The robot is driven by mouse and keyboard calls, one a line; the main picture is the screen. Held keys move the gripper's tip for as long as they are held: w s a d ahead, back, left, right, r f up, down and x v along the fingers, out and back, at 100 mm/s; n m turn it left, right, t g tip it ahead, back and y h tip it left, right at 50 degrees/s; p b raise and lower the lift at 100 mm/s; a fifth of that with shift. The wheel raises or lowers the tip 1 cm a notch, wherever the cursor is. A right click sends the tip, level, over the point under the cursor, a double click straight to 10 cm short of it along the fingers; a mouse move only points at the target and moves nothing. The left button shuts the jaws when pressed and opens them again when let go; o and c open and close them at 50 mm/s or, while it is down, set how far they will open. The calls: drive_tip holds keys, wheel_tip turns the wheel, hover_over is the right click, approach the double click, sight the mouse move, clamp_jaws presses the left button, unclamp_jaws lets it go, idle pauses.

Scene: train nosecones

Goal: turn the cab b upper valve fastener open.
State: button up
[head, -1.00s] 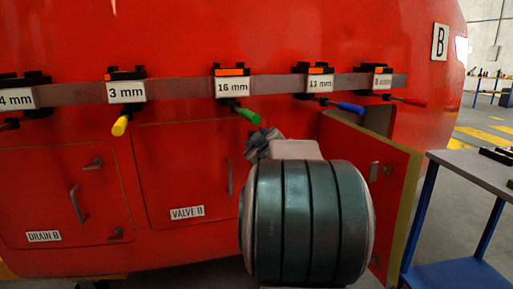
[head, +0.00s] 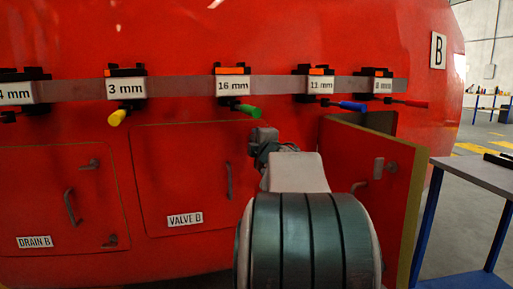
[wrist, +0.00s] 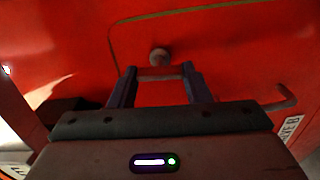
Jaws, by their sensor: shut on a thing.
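The cab b valve door (head: 185,180), labelled VALVE B, is closed flush in the red nosecone. Its upper fastener (wrist: 159,56) shows in the wrist view as a small round grey knob with a short reddish bar below it. My gripper (wrist: 158,71) has one finger on each side of that bar, and is shut on the fastener. In the head view my gripper (head: 263,136) is at the door's upper right corner and hides the fastener. The door's curved handle (head: 229,182) is below it, and shows at the right in the wrist view (wrist: 280,98).
A rail (head: 180,87) with labelled, coloured-handled tools runs just above the gripper; the green handle (head: 249,111) is closest. An open door (head: 375,180) stands out at the right, near my arm. The closed DRAIN B door (head: 50,200) is at the left. A table (head: 480,175) stands far right.

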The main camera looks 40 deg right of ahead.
drive_tip(key=shift+n, duration=0.4)
drive_tip(key=o, duration=1)
drive_tip(key=shift+p+v, duration=1)
drive_tip(key=shift+v, duration=5.85)
